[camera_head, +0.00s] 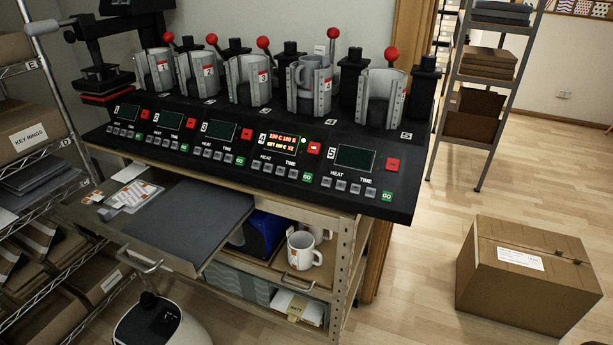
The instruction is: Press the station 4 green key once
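The station 4 green key (307,177), marked GO, sits at the right end of a row of grey keys on the sloped black front panel. The station 4 display (282,142) is lit with orange text, and a small green light and a red key (314,148) are to its right. Above it, the station 4 press (325,95) holds a grey-white mug (308,72). Neither of my grippers is in view.
The station 3 green key (241,161) and station 5 green key (387,196) flank it; their displays are dark. A drawer (190,220) stands open below the panel. White mugs (302,252) sit on a lower shelf. A cardboard box (530,275) is on the floor at right.

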